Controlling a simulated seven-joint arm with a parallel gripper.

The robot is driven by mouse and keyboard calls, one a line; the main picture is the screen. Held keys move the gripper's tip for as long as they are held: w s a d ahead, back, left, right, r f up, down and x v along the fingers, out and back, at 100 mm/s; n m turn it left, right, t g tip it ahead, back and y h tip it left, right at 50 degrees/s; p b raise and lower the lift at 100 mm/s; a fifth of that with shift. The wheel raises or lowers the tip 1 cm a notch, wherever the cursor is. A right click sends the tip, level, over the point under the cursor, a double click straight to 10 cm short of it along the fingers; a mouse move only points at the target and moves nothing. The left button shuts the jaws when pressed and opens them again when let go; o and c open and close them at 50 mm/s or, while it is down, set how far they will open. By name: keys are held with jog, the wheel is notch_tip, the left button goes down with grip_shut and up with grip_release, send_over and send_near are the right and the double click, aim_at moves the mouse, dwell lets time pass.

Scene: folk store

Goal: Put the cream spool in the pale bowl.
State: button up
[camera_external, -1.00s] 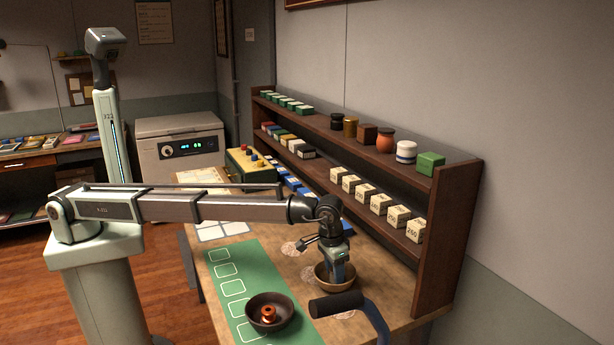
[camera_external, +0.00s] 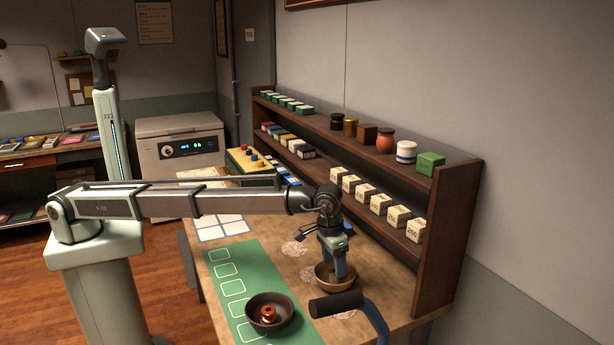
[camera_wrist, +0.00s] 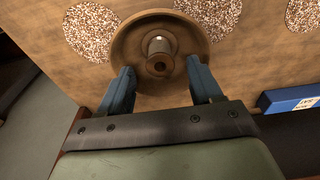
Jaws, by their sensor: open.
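The pale bowl (camera_external: 322,280), tan-brown in this light, stands on the worktop under my gripper (camera_external: 338,272). In the wrist view the bowl (camera_wrist: 124,48) is seen from above, with a spool (camera_wrist: 159,62) inside it, near its middle. The spool looks dull grey-brown with a pale spot on top, and I take it for the cream one. My gripper (camera_wrist: 160,68) is open, its two blue fingers apart on either side of the spool, with a visible gap to it. The spool is hidden in the external view.
A dark bowl (camera_external: 252,314) with a copper-orange spool (camera_external: 267,313) stands on the green mat (camera_external: 222,256). A dark padded handle (camera_external: 336,304) is close in front. The shelf unit (camera_external: 440,245) with boxes and jars runs along the wall side. Speckled round patches (camera_wrist: 92,31) lie around the bowl.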

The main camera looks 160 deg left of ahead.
aim_at(330, 272)
notch_tip(330, 272, up, 9)
jog(key=d, duration=0.1)
jog(key=shift+w+f, duration=0.1)
jog(key=shift+f, duration=0.1)
dwell(0.5)
